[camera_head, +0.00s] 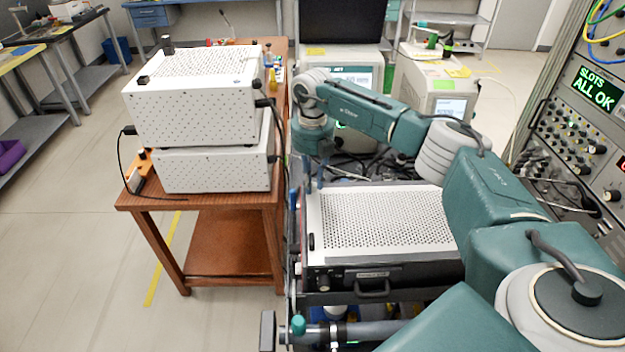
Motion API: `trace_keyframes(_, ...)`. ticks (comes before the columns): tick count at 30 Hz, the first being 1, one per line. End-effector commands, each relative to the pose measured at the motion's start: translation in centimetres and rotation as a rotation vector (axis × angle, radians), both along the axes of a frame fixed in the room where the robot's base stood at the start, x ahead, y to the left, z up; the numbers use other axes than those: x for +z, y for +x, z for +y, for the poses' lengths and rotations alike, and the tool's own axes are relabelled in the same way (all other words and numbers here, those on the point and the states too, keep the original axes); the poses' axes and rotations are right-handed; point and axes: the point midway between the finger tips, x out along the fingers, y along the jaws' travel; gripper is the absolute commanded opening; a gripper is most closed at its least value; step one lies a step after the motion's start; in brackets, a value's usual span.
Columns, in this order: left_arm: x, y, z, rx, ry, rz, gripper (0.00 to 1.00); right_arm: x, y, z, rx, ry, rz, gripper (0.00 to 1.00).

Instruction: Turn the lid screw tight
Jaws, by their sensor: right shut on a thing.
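The particle classifier (385,262) is a rack unit with a white perforated lid (385,215) on top and a dark front with a handle. My right arm comes in from the right and reaches over the lid's far side. Its gripper (314,184) points down at the lid's far left corner. The fingers are shut on the lid screw, which is small and mostly hidden between them. A small black knob (311,241) stands at the lid's near left edge, apart from the gripper. My left gripper is not in view.
A wooden table (228,240) with two stacked white perforated boxes (195,95) stands close on the left. A control rack (580,130) reading "ALL OK" is on the right. Beige instruments (350,75) and cables lie behind.

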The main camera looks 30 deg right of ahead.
Motion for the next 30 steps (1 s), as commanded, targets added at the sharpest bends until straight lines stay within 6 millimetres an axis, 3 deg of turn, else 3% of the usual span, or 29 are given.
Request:
trace_keyframes(12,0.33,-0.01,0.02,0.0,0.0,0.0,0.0,0.11,0.13,-0.06,-0.195,0.0,-0.004,0.0)
trace_keyframes(29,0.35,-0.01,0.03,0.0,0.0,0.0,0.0,0.09,0.12,-0.05,-0.224,0.0,-0.004,0.0)
trace_keyframes(30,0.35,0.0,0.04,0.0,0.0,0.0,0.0,0.09,0.12,-0.05,-0.224,0.0,-0.004,0.25)
